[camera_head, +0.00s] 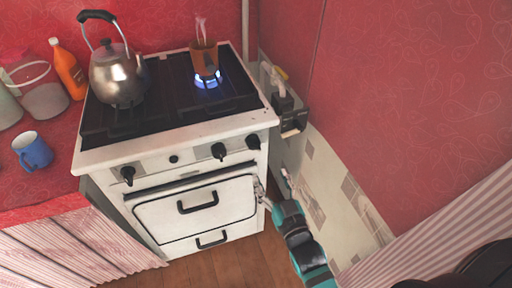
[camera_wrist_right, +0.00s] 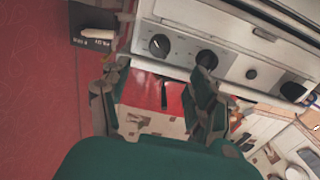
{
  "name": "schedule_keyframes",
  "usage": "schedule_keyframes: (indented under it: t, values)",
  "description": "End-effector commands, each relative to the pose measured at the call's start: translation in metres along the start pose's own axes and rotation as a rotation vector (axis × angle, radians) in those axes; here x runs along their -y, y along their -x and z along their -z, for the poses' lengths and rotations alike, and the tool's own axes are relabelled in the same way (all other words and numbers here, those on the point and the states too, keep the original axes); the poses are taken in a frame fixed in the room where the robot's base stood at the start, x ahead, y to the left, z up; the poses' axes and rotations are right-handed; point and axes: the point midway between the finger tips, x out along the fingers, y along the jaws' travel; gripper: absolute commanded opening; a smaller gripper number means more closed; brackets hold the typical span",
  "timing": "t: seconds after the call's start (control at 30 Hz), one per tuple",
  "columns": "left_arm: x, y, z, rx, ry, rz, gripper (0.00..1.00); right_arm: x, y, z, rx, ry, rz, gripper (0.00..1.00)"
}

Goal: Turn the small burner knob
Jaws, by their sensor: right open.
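A white stove (camera_head: 95,158) has black knobs along its front panel: a left knob (camera_head: 127,175), a small round black button (camera_head: 174,159), a middle knob (camera_head: 218,151) and a right knob (camera_head: 253,141). I cannot tell which serves the small burner. My right gripper (camera_head: 273,187) is open and empty, low beside the stove's right front corner, below the right knob. In the right wrist view, the open fingers (camera_wrist_right: 160,95) have two knobs beyond them, one ahead (camera_wrist_right: 160,45) and one near a fingertip (camera_wrist_right: 207,58). No knob is between the fingers. My left gripper is not in view.
A steel kettle (camera_head: 118,78) and a small brown pot (camera_head: 204,58) over a blue flame (camera_head: 207,80) stand on the stove. A blue mug (camera_head: 33,151) and orange bottle (camera_head: 67,70) are on the left counter. The oven door handle (camera_head: 198,203) sticks out. Wooden floor lies in front.

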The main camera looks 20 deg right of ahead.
Motion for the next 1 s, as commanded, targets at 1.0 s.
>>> schedule_keyframes:
  t: [1.0]
  values:
    - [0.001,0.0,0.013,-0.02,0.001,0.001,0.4,0.0,-0.119,-0.001,0.001,0.0,0.0,0.6]
